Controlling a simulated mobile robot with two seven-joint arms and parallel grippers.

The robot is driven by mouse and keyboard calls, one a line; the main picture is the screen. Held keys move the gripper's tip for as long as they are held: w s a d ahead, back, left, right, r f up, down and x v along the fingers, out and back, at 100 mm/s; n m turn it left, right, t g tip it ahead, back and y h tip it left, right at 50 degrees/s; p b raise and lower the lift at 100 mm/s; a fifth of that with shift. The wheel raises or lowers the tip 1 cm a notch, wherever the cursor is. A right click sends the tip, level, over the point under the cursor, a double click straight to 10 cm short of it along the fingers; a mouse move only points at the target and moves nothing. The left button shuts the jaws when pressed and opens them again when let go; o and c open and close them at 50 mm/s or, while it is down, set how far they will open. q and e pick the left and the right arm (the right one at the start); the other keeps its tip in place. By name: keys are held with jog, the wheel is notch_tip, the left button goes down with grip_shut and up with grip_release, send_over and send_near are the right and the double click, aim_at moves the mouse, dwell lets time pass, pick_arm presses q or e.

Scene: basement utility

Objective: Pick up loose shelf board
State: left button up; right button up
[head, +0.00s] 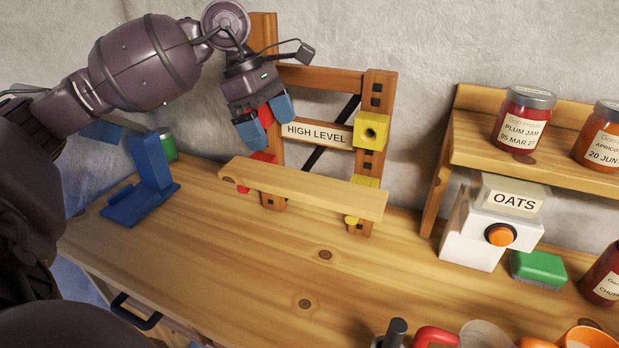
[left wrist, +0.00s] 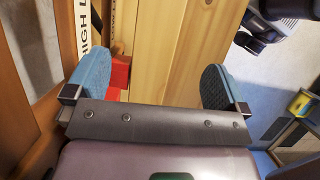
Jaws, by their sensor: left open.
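The loose shelf board (head: 300,190), a pale wooden plank, lies across the front of the wooden rack (head: 376,100), by its lower red bracket (head: 264,157) and lower yellow bracket (head: 366,181). My left gripper (head: 265,117) is above and behind the board's left part, beside a label reading HIGH LEVEL (head: 316,134). Its blue fingers are apart and hold nothing; a red part shows behind them. In the left wrist view, pale wood (left wrist: 160,50) and a red block (left wrist: 119,75) show beyond the open fingers (left wrist: 155,85). My right gripper is out of view.
A blue stand (head: 150,180) and a green can (head: 167,145) are at the left. A white box (head: 475,235) with an orange button, a green brush (head: 538,267) and a jar shelf (head: 480,145) are at the right. The workbench (head: 240,245) is clear in front of the board.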

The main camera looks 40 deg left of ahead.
aim_at(297, 181)
pick_arm(q)
jog(key=shift+s+d+f, duration=0.1)
jog(key=shift+s+f, duration=0.05)
jog(key=shift+f, duration=0.5)
jog(key=x, duration=0.3)
jog(key=shift+d+f+b, duration=0.15)
jog(key=shift+f+b, duration=0.1)
jog(key=shift+b, duration=0.05)
jog(key=shift+w+d+f, duration=0.25)
jog(key=shift+d+f, duration=0.05)
jog(key=shift+f, duration=0.35)
jog(key=shift+b+x, duration=0.35)
jog(key=shift+x, duration=2)
jog(key=shift+w+d+r, duration=0.1)
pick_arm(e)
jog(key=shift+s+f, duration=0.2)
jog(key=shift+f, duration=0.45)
